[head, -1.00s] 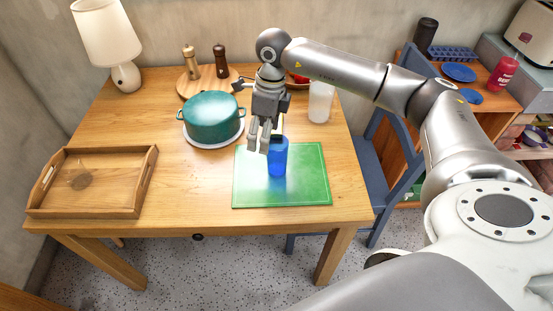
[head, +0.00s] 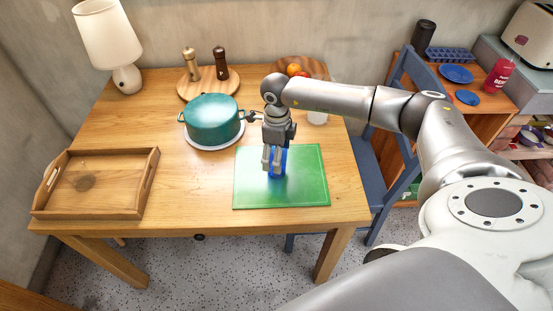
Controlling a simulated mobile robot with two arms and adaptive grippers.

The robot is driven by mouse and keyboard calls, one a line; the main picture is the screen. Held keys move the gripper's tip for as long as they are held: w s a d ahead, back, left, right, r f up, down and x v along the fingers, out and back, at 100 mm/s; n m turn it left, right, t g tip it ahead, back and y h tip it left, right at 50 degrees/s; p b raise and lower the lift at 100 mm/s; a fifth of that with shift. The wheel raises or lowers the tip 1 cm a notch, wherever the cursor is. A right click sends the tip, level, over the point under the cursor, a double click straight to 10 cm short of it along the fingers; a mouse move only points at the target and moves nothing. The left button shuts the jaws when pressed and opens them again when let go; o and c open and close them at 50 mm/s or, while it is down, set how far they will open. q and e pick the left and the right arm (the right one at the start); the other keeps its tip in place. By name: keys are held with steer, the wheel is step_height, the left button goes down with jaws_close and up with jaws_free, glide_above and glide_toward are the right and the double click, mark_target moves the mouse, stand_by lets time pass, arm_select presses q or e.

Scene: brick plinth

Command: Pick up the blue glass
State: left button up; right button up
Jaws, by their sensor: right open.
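The blue glass (head: 278,171) stands upright on a green mat (head: 308,190) on the wooden table. My right gripper (head: 274,163) points down at the glass in the head view, its fingers around or just in front of it and covering much of it. The jaws are open. I cannot tell whether a finger touches the glass. My left gripper is not in view.
A teal pot (head: 212,121) stands on a white plate left of the mat. A clear glass (head: 318,114) stands behind my right arm. A wooden tray (head: 95,205) lies at the left. A fruit plate (head: 302,65) is at the back. Bare table lies between tray and mat.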

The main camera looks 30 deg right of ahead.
steer(key=shift+f, duration=0.35)
steer(key=c, duration=1.3)
steer(key=shift+r, duration=0.1)
